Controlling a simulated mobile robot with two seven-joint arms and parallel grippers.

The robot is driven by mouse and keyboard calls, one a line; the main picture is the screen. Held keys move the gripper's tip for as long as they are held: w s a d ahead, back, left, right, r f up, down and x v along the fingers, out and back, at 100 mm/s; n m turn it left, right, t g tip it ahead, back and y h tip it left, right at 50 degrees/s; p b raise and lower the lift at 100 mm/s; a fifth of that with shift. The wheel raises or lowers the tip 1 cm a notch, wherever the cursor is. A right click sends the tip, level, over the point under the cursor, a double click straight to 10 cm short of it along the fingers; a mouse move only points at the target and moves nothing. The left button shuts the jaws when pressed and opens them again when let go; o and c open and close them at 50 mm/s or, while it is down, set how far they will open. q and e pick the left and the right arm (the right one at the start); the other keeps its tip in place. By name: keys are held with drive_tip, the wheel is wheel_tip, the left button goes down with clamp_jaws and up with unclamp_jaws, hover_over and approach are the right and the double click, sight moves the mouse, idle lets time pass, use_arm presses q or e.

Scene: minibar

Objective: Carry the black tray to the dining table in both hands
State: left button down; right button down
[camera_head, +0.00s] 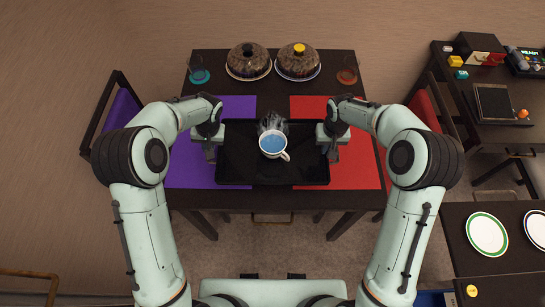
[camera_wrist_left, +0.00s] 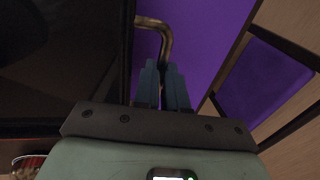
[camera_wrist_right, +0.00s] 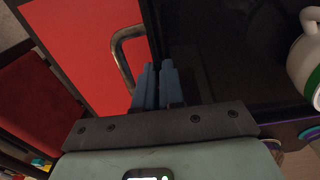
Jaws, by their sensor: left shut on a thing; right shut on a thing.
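The black tray (camera_head: 240,174) is over the middle of the dark dining table (camera_head: 219,73), overlapping the inner edges of the purple and red mats. I cannot tell whether it touches the table. A white mug (camera_head: 273,145) with blue contents stands upright on it. My left gripper (camera_head: 210,152) is shut on the tray's left metal handle, which shows in the left wrist view (camera_wrist_left: 165,32). My right gripper (camera_head: 334,153) is shut on the right handle, seen in the right wrist view (camera_wrist_right: 121,46). The mug also shows in the right wrist view (camera_wrist_right: 305,62).
The purple mat (camera_head: 237,104) and red mat (camera_head: 358,165) lie on the table. A side counter with plates (camera_head: 487,233) is at right.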

sight(324, 166)
use_arm(q)
drive_tip(key=shift+s, duration=0.2)
use_arm(e)
drive_tip(key=shift+s, duration=0.15)
